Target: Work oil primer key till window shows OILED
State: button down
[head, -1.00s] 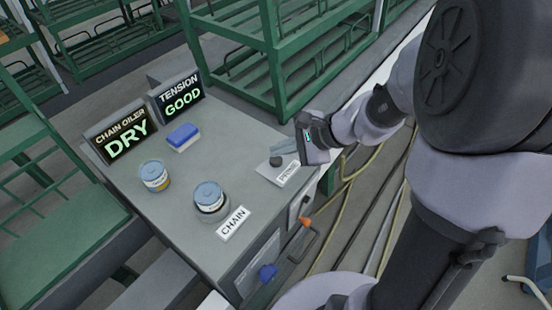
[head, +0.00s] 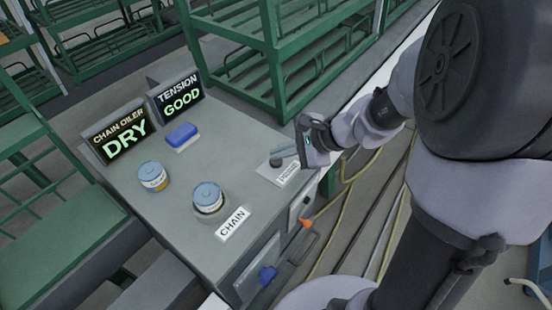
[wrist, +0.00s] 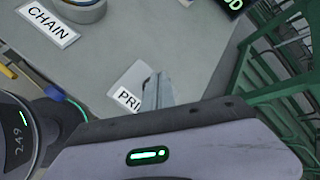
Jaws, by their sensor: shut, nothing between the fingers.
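The chain oiler window (head: 122,136) in the head view reads DRY in green letters. The primer key (head: 276,161) is a small dark knob on a light plate (head: 284,174), whose label is partly covered but starts PRI. My gripper (head: 283,153) is shut and empty, its fingertips at or just above the knob; I cannot tell whether they touch. In the wrist view my gripper's fingers (wrist: 157,88) are closed together beside the PRI label (wrist: 127,99), and the knob is not visible there.
A second window (head: 180,97) reads TENSION GOOD. A blue-topped block (head: 182,136), a loose blue-lidded jar (head: 152,176) and another jar (head: 208,198) near the CHAIN label (head: 232,224) stand on the grey bench top. Green racks (head: 270,60) stand behind.

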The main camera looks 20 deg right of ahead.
aim_at(280, 162)
jog(key=shift+f, duration=0.25)
jog(key=shift+r, duration=0.15)
dwell(0.3)
jog(key=shift+r+p, duration=0.5)
jog(key=shift+r, duration=0.3)
jog(key=shift+r, duration=0.15)
notch_tip(280, 162, up, 5)
jog(key=p, duration=0.4)
